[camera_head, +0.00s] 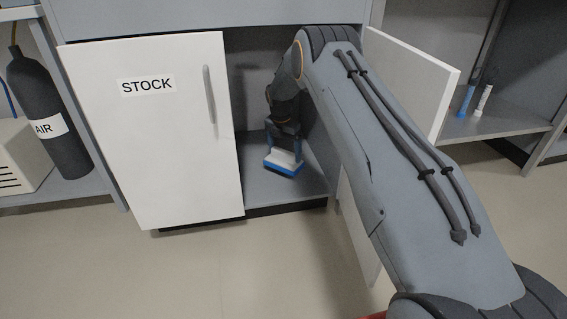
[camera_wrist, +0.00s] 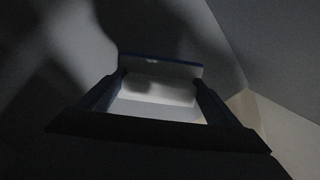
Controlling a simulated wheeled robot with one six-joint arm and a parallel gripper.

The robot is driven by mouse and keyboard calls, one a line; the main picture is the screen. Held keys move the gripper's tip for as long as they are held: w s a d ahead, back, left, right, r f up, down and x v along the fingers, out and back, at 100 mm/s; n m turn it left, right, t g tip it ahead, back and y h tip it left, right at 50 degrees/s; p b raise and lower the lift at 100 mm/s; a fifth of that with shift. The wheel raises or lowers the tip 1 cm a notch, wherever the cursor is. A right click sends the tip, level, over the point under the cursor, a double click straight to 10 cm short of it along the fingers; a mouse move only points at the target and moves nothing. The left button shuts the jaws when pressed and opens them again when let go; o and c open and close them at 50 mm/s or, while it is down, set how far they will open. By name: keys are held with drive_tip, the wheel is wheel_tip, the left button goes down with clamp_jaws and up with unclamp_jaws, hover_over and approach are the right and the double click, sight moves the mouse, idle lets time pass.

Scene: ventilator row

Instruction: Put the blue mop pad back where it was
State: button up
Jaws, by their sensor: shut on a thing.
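The blue mop pad (camera_head: 282,168) shows in the head view inside the open cupboard, with a white upper part and a blue lower edge. It is at or just above the cupboard floor; I cannot tell whether it touches. My gripper (camera_head: 284,148) is above it and shut on its white part. In the dark wrist view the pad (camera_wrist: 160,88) sits between both fingers of my gripper (camera_wrist: 162,96). The fingers hide its sides.
The cupboard's white STOCK door (camera_head: 160,140) stands at the left of the opening. Another white door (camera_head: 415,85) stands open at the right. Blue and white tubes (camera_head: 482,100) stand on the right shelf. A dark AIR cylinder (camera_head: 52,115) is at the left. Bare cupboard floor (camera_head: 300,188) surrounds the pad.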

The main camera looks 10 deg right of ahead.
sight(284, 160)
drive_tip(key=shift+a+f+b, duration=0.1)
drive_tip(key=shift+f+b, duration=0.65)
drive_tip(key=shift+f, duration=1.2)
drive_tip(key=shift+f, duration=0.1)
drive_tip(key=o, duration=0.9)
drive_tip(key=r+p, duration=0.1)
drive_tip(key=r, duration=0.3)
drive_tip(key=s+r+p, duration=0.1)
drive_tip(key=r+p, duration=0.1)
drive_tip(key=r, duration=0.2)
drive_tip(key=a+r+p, duration=0.1)
drive_tip(key=r+p, duration=0.1)
drive_tip(key=r, duration=0.2)
drive_tip(key=shift+s+a+r, duration=0.1)
drive_tip(key=shift+s, duration=0.1)
